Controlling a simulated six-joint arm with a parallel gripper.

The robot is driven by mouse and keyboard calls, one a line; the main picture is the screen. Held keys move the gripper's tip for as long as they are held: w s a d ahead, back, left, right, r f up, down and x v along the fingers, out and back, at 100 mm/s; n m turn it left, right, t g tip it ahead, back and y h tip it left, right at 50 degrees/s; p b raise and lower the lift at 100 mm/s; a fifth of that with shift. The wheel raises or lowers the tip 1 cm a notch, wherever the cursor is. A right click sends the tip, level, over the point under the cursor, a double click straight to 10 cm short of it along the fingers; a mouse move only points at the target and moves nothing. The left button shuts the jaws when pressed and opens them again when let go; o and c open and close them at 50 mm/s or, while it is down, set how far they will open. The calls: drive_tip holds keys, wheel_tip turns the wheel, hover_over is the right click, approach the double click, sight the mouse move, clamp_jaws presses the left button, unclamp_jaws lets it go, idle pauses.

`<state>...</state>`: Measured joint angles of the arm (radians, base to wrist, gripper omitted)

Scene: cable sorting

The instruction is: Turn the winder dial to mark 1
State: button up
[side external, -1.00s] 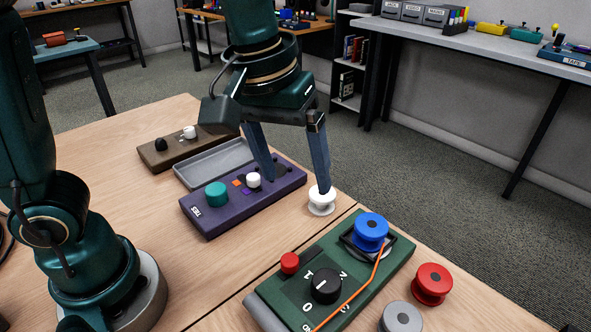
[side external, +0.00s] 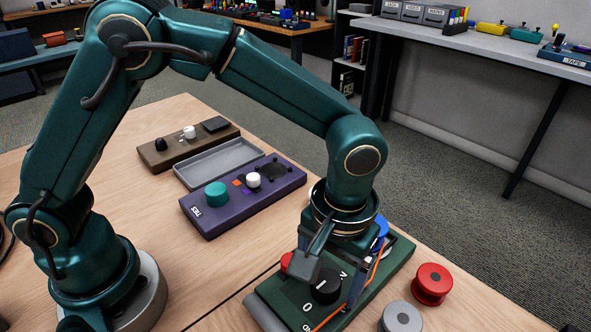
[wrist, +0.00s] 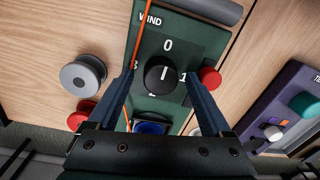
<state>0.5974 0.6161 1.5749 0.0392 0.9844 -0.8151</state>
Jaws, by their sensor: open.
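The green winder plate (side external: 386,268) lies at the table's front right. Its black dial (wrist: 161,75) shows a white pointer line that seems to lie toward the 0 (wrist: 168,45) in the wrist view. The 1 (wrist: 183,78) is right of the dial, partly behind a finger. My gripper (wrist: 160,80) is open, pointing down over the winder, with one finger on either side of the dial. I cannot tell whether the fingers touch it. In the side view the dial (side external: 325,286) is partly covered by my gripper.
An orange cable (wrist: 140,40) runs along the winder beside the dial. Red (side external: 432,284) and grey (side external: 401,318) spools stand right of the winder. A purple panel (side external: 222,218) lies behind.

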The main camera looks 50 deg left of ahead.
drive_tip(key=shift+f, duration=0.1)
clamp_jaws()
idle(0.3)
drive_tip(key=m, duration=0.8)
drive_tip(key=shift+m+t, duration=0.3)
drive_tip(key=m, duration=0.4)
drive_tip(key=shift+a, duration=0.1)
drive_tip(key=shift+m, duration=2.5)
drive_tip(key=shift+h, duration=0.3)
